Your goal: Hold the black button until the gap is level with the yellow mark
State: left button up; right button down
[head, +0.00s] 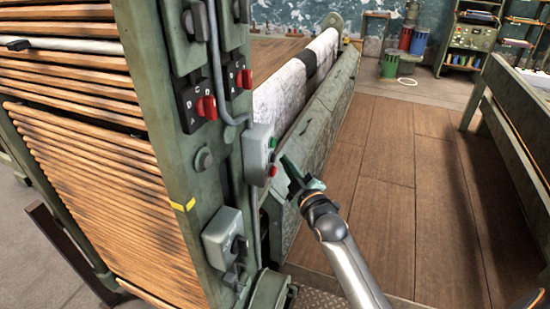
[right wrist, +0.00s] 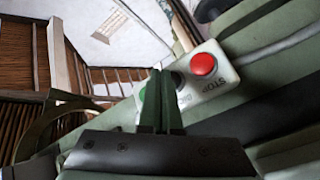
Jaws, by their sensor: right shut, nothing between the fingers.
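The grey button box (head: 257,150) is fixed to the green post, with a green button (head: 273,143) above a red button (head: 272,171). In the right wrist view the black button (right wrist: 179,79) lies between the green and red ones, partly hidden by my fingers. My right gripper (head: 289,166) is shut and empty, its tips close to the box; I cannot tell whether they touch the button. The gap (head: 75,118) is a dark band between the wooden slats, higher than the yellow mark (head: 182,205) on the post's edge. My left gripper is out of view.
Red rotary switches (head: 205,107) and a grey switch box (head: 222,238) are on the same post. A long green beam (head: 320,125) with a pale roll runs back beside it. The wooden floor (head: 400,190) to the right is clear up to a green bench.

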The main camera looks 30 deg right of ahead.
jog(key=shift+w+a, duration=0.25)
jog(key=shift+w+a, duration=0.35)
jog(key=shift+w, duration=0.05)
dwell(5.6)
dwell(0.3)
jog(key=shift+s+d+p, duration=0.55)
jog(key=shift+s+d, duration=0.1)
jog(key=shift+s, duration=0.1)
jog(key=shift+s+d+p, duration=0.95)
jog(key=shift+s+d, duration=0.65)
jog(key=shift+s, duration=0.3)
